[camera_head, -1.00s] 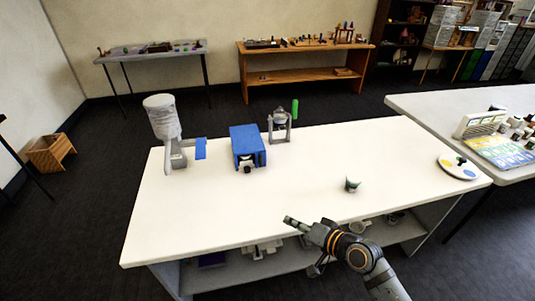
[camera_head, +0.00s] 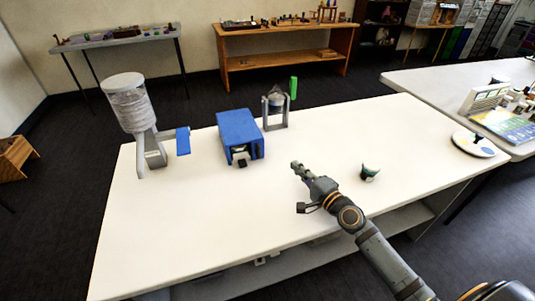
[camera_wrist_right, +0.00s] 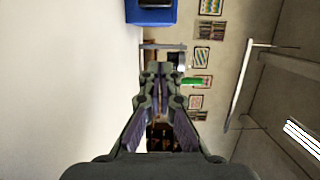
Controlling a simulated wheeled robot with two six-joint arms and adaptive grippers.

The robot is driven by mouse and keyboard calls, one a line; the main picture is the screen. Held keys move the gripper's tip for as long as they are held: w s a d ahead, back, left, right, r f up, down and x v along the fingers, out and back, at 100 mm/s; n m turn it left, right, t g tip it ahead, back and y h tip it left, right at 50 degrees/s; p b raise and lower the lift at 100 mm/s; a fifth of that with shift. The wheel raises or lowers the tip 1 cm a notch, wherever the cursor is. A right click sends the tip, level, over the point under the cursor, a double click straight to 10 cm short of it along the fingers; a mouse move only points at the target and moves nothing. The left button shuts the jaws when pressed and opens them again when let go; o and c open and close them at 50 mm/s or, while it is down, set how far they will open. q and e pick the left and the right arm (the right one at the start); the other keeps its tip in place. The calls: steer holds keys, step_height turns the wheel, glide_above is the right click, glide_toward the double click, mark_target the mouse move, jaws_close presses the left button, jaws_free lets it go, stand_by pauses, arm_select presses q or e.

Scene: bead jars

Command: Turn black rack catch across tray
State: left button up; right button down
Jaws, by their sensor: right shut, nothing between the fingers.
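A blue box-like housing (camera_head: 236,130) stands near the back middle of the white table, with a small black part (camera_head: 241,162) low at its open front. I cannot tell for sure whether that black part is the rack catch. My right gripper (camera_head: 296,166) is shut and empty, in front and to the right of the blue housing, apart from it. My left gripper is not in view.
A grey stand (camera_head: 264,116) with a green handle (camera_head: 294,87) is right of the housing. A clear jar dispenser (camera_head: 131,105) with a blue paddle (camera_head: 183,141) stands left. A small dark-and-white cup (camera_head: 369,174) is right of my gripper. The table's front left is clear.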

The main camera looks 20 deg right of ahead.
mark_target(258, 151)
steer(key=shift+w+a+r, duration=0.1)
steer(key=shift+w, duration=0.35)
steer(key=p+x, duration=0.1)
steer(key=x, duration=0.7)
steer(key=shift+w+a, duration=0.2)
steer(key=shift+w, duration=0.15)
steer(key=a+p, duration=0.1)
steer(key=a, duration=0.2)
steer(key=shift+a, duration=0.5)
